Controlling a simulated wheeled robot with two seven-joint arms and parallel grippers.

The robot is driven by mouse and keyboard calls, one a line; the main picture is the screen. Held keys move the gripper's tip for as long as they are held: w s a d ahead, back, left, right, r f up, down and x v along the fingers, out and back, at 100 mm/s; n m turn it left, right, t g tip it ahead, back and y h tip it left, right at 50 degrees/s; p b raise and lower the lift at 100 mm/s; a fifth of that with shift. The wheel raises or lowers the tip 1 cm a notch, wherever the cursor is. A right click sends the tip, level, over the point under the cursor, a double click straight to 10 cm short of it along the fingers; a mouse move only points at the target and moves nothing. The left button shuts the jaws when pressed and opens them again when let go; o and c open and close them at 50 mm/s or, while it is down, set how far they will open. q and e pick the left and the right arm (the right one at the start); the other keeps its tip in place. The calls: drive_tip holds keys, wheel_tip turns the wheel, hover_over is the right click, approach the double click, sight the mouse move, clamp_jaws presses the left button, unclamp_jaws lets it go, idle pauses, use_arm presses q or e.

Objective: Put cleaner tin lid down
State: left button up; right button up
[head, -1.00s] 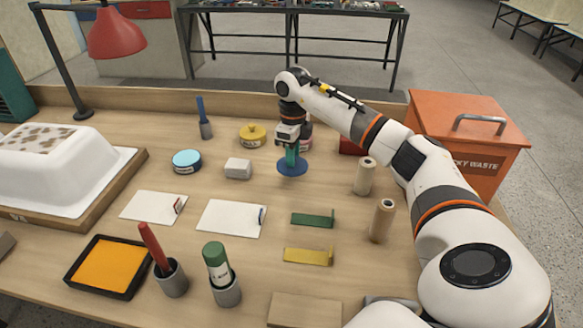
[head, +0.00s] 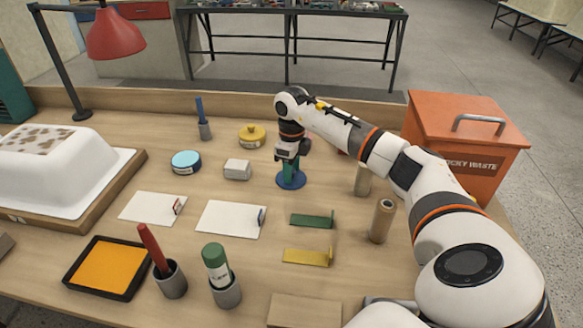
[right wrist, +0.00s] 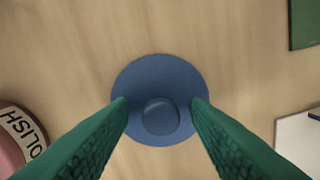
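The blue lid (head: 291,182), a round disc with a knob, lies flat on the table as far as I can tell. In the right wrist view the lid (right wrist: 160,72) shows knob up. My right gripper (head: 290,170) is directly above it, pointing down. Its green fingers (right wrist: 160,103) stand apart on both sides of the knob, with a gap on each side, so it is open. A blue tin (head: 186,163) with a light blue top and no knob stands to the left. My left gripper is not in view.
A yellow tin (head: 252,136) and a pale block (head: 237,169) stand left of the gripper. A pink tin (right wrist: 15,140) shows close by in the wrist view. White cards (head: 231,219), a green bracket (head: 312,219) and cardboard tubes (head: 382,221) lie around. An orange waste bin (head: 460,140) stands right.

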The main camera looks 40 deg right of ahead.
wheel_tip(320, 180, up, 12)
drive_tip(key=shift+r, duration=0.15)
idle(0.5)
drive_tip(key=shift+d, duration=0.1)
idle(0.3)
